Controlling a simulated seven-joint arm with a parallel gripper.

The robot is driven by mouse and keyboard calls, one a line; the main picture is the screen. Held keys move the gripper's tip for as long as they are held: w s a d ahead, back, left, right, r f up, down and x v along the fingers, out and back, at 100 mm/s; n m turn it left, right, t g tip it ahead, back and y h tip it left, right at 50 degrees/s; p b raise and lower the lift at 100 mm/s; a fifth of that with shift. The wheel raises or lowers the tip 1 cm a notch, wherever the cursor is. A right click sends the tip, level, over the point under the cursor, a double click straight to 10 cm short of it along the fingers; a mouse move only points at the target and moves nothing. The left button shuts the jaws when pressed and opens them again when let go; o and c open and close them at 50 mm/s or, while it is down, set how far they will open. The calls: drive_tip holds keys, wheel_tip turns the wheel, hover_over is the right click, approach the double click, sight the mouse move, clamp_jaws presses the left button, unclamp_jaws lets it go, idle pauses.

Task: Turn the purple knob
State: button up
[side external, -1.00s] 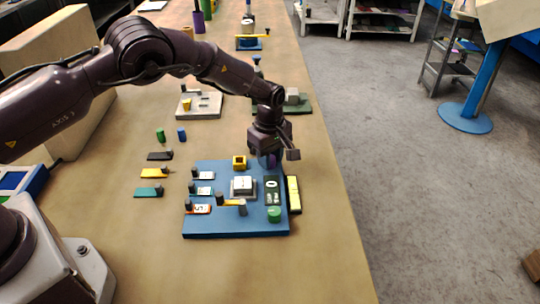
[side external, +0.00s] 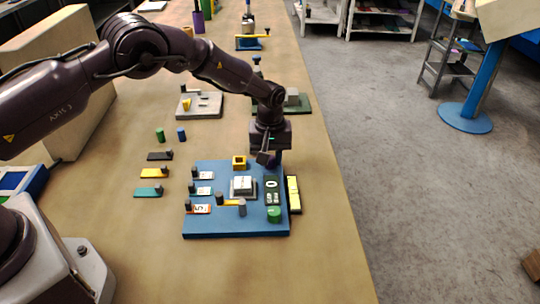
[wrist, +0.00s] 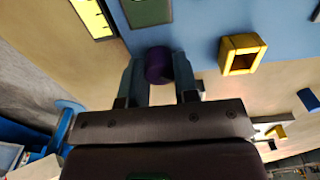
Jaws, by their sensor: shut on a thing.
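The purple knob (wrist: 158,66) sits between the two fingers of my gripper (wrist: 160,75) in the wrist view. The fingers are shut on it, one on each side. In the side external view my gripper (side external: 270,158) is over the far right corner of the blue board (side external: 220,228). The knob is mostly hidden behind the gripper there. A dark panel with white marks (side external: 272,190) lies on the board just in front of the gripper, with a green knob (side external: 274,214) at its near end.
A yellow box (side external: 239,162), a grey block (side external: 243,186) and several slides with dark pegs stand on the board. A yellow strip (side external: 293,192) lies at its right edge. Coloured plates (side external: 148,192) lie left of the board. Bare table is in front.

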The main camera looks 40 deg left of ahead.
drive_tip(key=m, duration=0.4)
drive_tip(key=shift+m, duration=1.8)
drive_tip(key=o, duration=0.9)
drive_tip(key=shift+r, duration=0.15)
wheel_tip(320, 180, up, 13)
drive_tip(key=shift+f, duration=0.15)
